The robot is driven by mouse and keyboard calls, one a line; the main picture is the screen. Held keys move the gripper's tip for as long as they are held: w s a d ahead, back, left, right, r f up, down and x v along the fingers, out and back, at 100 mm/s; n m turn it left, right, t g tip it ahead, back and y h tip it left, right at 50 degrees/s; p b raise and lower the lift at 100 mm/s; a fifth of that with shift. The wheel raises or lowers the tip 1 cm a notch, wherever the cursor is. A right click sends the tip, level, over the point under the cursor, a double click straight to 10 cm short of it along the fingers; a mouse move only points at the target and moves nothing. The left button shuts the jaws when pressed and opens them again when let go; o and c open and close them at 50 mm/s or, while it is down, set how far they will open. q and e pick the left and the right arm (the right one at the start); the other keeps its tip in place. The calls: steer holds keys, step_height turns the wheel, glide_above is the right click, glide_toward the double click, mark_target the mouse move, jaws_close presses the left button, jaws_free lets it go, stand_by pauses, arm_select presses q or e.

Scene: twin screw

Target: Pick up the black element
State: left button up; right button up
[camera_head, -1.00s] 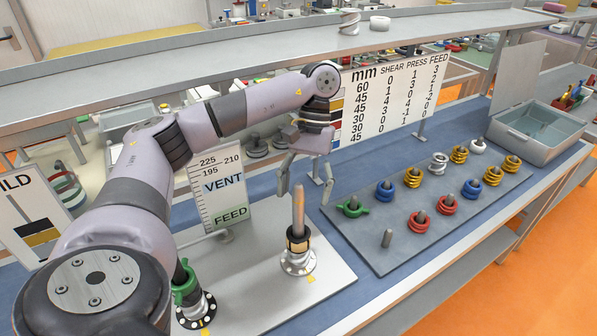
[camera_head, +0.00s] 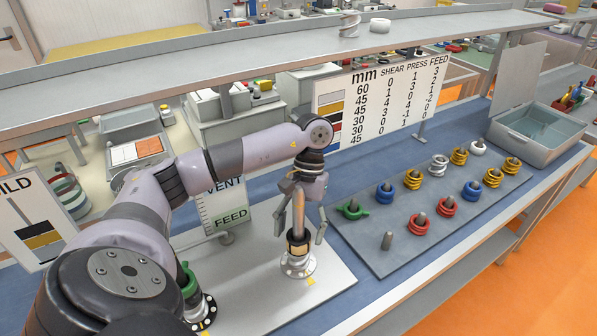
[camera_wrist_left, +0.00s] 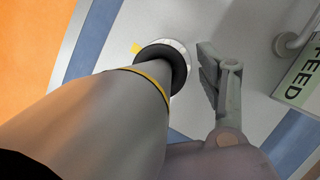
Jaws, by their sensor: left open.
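The black element (camera_head: 298,236) is a dark ring low on the upright grey shaft (camera_head: 298,212), just above a gold ring (camera_head: 299,248) and a pale flanged base (camera_head: 298,268). In the left wrist view the shaft (camera_wrist_left: 110,115) runs close to the camera, with a thin yellow edge and a dark ring (camera_wrist_left: 172,57) near its bottom. My left gripper (camera_head: 300,232) is open and points down, its fingers on either side of the shaft. In the wrist view one finger stands apart from the shaft; the other is hidden. My right gripper is out of view.
A second shaft with a green element (camera_head: 187,280) is partly hidden by my left arm. The VENT/FEED sign (camera_head: 229,212) stands behind. To the right, a grey peg board (camera_head: 357,245) holds several coloured rings. An open grey bin (camera_head: 540,135) stands beyond.

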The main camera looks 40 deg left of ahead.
arm_select(q)
steer(key=shift+c, duration=0.4)
steer(key=c, duration=1.4)
